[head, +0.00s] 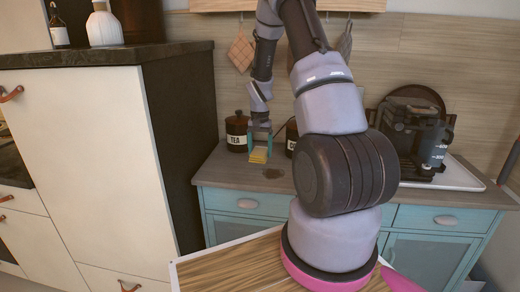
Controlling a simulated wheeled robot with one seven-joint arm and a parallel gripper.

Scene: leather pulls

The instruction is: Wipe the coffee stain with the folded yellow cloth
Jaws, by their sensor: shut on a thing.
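The folded yellow cloth (259,155) is small in the head view, at the wooden counter top, left of my arm. My gripper (260,138) points down and is shut on the cloth from above. The cloth is at or just above the counter surface; I cannot tell if it touches. The coffee stain (272,173) is a dark brown patch on the counter, in front of the cloth and slightly to its right. The cloth appears beside the stain, not over it.
A black TEA canister (237,132) stands just left of my gripper. Another dark jar (291,137) is to its right, partly hidden by my arm. A coffee machine (412,138) stands on a white tray (462,177) at the right. A tall cabinet (85,165) bounds the left.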

